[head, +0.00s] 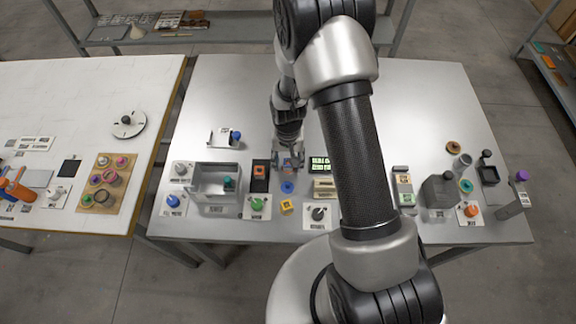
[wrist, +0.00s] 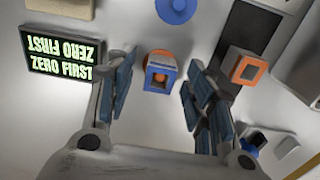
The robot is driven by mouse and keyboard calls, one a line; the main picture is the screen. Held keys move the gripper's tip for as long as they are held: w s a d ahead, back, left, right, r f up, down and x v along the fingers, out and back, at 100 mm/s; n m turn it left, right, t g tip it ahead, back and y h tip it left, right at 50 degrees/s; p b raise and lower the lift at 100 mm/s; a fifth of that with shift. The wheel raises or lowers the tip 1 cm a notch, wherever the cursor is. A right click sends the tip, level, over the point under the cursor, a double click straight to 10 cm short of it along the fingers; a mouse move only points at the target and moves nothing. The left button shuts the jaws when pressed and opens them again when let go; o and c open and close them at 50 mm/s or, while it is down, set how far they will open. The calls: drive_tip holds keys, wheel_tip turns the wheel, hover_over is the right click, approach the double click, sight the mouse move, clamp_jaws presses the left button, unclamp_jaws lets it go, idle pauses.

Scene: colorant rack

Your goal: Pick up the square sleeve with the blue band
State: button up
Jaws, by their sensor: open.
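The square sleeve with the blue band (wrist: 158,72) shows in the wrist view, orange with blue around its lower part and a square opening. It stands on the pale table top, in line with the gap between my fingers. My gripper (wrist: 161,66) is open, with one finger on each side of the sleeve and clear space on both sides. A second orange square piece (wrist: 245,68) sits on a black strip to the right in the wrist view.
The display reading ZERO FIRST (wrist: 64,62) is close to my left finger in the wrist view. A blue disc (wrist: 176,8) lies beyond the sleeve. In the head view, a grey open bin (head: 214,181) stands left and a yellow cube (head: 287,207) sits nearer the front edge.

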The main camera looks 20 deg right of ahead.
drive_tip(key=shift+f, duration=0.4)
drive_tip(key=shift+c, duration=0.5)
drive_tip(key=c, duration=0.8)
drive_tip(key=shift+r, duration=0.1)
